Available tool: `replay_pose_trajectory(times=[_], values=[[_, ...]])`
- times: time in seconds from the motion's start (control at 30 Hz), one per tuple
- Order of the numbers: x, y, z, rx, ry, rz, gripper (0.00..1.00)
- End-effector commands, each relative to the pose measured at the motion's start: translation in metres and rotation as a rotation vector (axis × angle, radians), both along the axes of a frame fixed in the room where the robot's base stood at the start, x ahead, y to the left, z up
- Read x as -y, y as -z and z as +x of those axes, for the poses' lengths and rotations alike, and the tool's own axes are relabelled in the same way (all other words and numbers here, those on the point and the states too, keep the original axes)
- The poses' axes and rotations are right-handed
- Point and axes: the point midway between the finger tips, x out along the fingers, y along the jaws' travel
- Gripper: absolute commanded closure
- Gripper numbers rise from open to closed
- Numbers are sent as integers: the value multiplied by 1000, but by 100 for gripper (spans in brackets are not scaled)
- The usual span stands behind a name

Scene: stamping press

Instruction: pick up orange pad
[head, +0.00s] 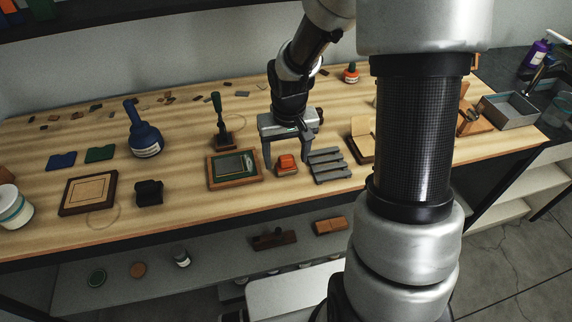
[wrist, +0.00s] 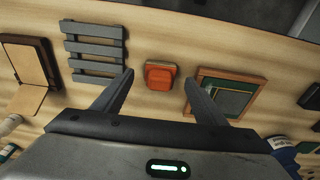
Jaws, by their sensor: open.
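The orange pad (head: 286,162) is a small block with a dark edge below it, lying on the wooden bench between a green-topped framed plate and a grey slatted rack. It also shows in the wrist view (wrist: 160,75), just beyond the fingertips and roughly centred between them. My gripper (head: 287,154) is open and empty, pointing down over the pad, with its fingers apart on either side in the head view. In the wrist view my gripper (wrist: 158,78) shows both fingers spread wide. I cannot tell the exact height of the fingertips above the bench.
The grey slatted rack (head: 328,166) stands close to the right of the pad, and the framed plate (head: 235,181) close to the left. A stamp with a green handle (head: 217,110) is behind. A blue bottle (head: 146,140) and black block (head: 149,193) are farther left.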

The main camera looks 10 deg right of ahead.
Motion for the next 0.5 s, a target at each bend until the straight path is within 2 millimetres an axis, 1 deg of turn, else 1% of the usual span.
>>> replay_pose_trajectory(times=[0.03, 0.13, 0.4, 0.47, 0.5], values=[[0, 9, 0, -3, 0, 0, 34], [0, 17, 2, -1, 0, 0, 34], [0, 20, 3, 1, 0, 0, 34], [0, 20, 3, 1, 0, 0, 44], [0, 20, 3, 1, 0, 0, 51]])
